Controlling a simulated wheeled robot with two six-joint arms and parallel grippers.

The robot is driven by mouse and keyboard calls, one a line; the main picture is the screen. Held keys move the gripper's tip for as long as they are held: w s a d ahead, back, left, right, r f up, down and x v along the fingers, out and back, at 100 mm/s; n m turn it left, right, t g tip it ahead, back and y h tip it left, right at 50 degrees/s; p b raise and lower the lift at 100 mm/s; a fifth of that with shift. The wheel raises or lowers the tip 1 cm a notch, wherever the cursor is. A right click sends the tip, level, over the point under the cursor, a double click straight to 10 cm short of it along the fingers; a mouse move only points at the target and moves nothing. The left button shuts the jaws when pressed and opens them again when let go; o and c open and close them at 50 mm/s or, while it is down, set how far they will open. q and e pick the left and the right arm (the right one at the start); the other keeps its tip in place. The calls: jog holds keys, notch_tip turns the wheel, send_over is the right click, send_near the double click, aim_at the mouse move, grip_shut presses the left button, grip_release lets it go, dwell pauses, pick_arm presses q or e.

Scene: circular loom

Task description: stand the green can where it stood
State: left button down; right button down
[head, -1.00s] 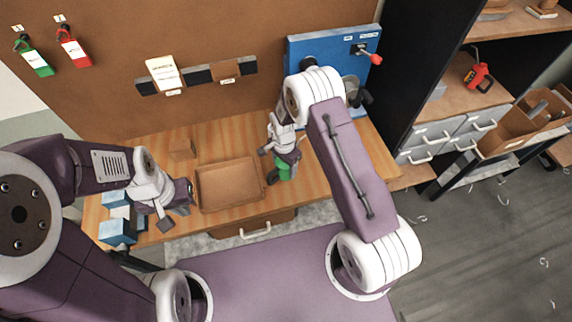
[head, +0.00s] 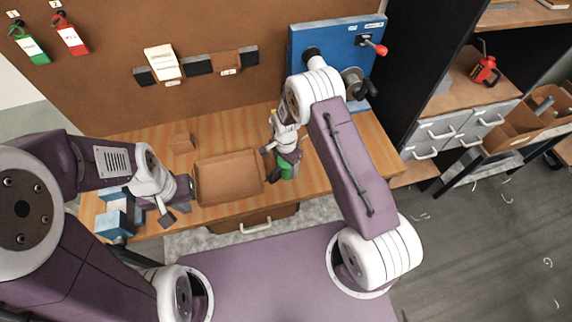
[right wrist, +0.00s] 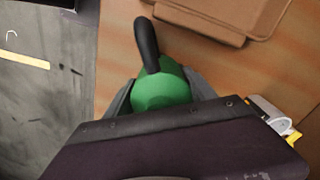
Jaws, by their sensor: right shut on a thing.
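The green can (head: 286,167) is at the front of the wooden workbench, just right of the brown tray. My right gripper (head: 279,166) is shut on it from above. In the right wrist view the green can (right wrist: 163,91) sits between the two grey fingers of my right gripper (right wrist: 162,93), and a curved black part rises from it. The can's base is hidden, so I cannot tell whether it touches the bench. My left gripper (head: 180,203) is open and empty, over the bench left of the tray.
The brown tray (head: 198,188) lies empty at the bench's middle. A blue panel (head: 305,38) with a crank is behind my right arm.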

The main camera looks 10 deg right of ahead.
jog(key=shift+f, duration=0.15)
jog(key=shift+c, duration=1.2)
grip_release()
notch_tip(320, 180, up, 8)
jog(key=b, duration=0.2)
jog(key=shift+s+r+b, duration=0.1)
jog(key=shift+r+b, duration=0.1)
jog(key=shift+b, duration=0.2)
jog(key=shift+r, duration=0.35)
